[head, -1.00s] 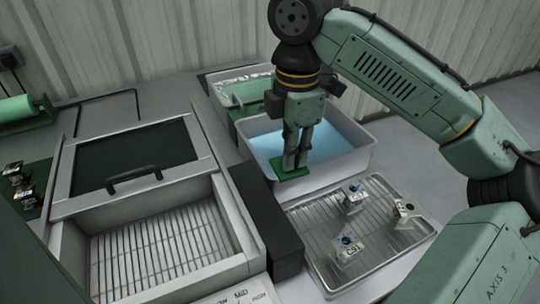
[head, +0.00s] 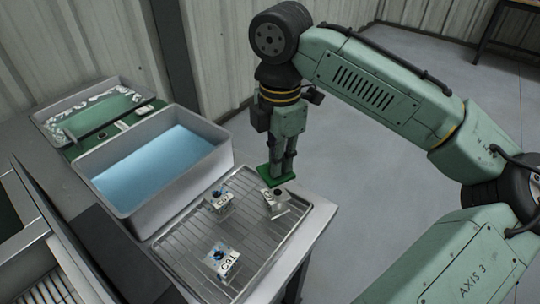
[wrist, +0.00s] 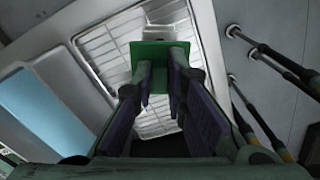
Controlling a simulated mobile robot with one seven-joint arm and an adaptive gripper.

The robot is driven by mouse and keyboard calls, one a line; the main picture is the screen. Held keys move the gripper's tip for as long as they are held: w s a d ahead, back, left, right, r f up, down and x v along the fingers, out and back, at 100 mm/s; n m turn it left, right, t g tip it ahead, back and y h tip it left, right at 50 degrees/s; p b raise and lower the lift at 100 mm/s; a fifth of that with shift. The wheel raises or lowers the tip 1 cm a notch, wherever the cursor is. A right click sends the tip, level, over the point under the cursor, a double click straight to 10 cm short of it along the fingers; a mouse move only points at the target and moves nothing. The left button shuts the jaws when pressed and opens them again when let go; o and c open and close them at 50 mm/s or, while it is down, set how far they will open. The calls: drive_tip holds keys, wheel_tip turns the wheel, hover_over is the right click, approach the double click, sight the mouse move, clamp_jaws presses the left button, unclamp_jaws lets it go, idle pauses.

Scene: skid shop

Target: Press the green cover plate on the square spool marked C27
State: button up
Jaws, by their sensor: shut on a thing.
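My gripper (head: 280,172) points down and is shut on the green cover plate (head: 283,179). In the wrist view the plate (wrist: 160,52) lies flat across the fingertips. The plate is above and close to the right-hand spool (head: 273,203), at the far right of the wire rack; I cannot tell whether they touch. This spool's mark is not readable. Its pale body shows partly past the plate in the wrist view (wrist: 145,36). Two other square spools stand on the rack, one at the back left (head: 219,201) and one in front (head: 222,261); their marks are hard to read.
The wire rack tray (head: 185,252) sits near the table's right edge. A grey tub (head: 140,205) of blue liquid stands behind left. Beyond it is a tray (head: 62,112) with a green piece and white crumpled material. Open floor lies to the right.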

sight(277, 193)
drive_tip(key=shift+f+b, duration=1.55)
drive_tip(key=shift+b, duration=0.05)
drive_tip(key=shift+f+b, duration=0.4)
drive_tip(key=shift+f, duration=0.65)
drive_tip(key=shift+p, duration=0.75)
drive_tip(key=shift+f+p, duration=0.4)
drive_tip(key=shift+f, duration=0.3)
idle(0.4)
drive_tip(key=o, duration=0.8)
drive_tip(key=shift+o, duration=0.3)
